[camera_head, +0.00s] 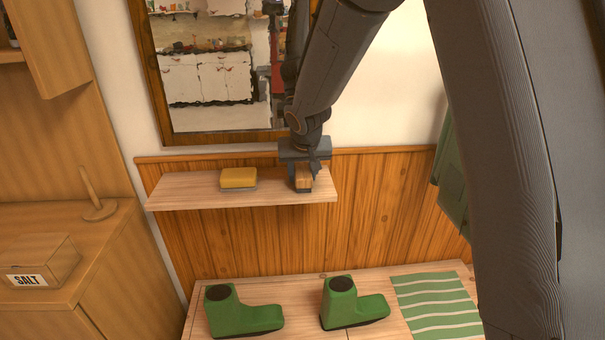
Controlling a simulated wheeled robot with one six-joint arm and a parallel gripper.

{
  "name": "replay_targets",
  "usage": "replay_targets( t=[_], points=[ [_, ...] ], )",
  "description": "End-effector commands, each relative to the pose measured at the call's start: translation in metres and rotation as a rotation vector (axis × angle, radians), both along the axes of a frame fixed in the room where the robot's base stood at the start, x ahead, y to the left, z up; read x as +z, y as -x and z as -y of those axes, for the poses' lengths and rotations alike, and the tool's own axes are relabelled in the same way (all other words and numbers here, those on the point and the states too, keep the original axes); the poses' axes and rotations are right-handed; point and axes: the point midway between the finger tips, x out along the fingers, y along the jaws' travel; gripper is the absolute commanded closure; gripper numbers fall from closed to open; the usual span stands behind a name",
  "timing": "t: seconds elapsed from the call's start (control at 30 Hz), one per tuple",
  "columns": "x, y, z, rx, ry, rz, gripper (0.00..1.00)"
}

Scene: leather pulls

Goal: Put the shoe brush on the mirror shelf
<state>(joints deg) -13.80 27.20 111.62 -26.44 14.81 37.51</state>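The mirror shelf (200,193) is a pale wooden board on the panelled wall, under a wood-framed mirror (215,75). My gripper (305,172) points down over the right end of the shelf, with its fingers around a small wooden block with a dark underside, which looks like the shoe brush (303,184). The fingers hide part of the brush. The brush is at the shelf surface or just above it; I cannot tell whether it touches.
A yellow block with a grey base (238,178) sits on the shelf, left of my gripper. Below, a bench (300,295) bears two green boots (240,312) and a green striped cloth (436,305). A cabinet with a SALT box (38,260) stands at left.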

Motion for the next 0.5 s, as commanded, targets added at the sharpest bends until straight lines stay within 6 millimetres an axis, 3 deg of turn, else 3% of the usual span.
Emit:
replay_targets(
  t=[0.1, 0.5],
  points=[
    [0.0007, 0.0, -0.0001, 0.0, 0.0, 0.0, 0.44],
    [0.0054, 0.0004, 0.0, 0.0, 0.0, 0.0, 0.44]
  ],
)
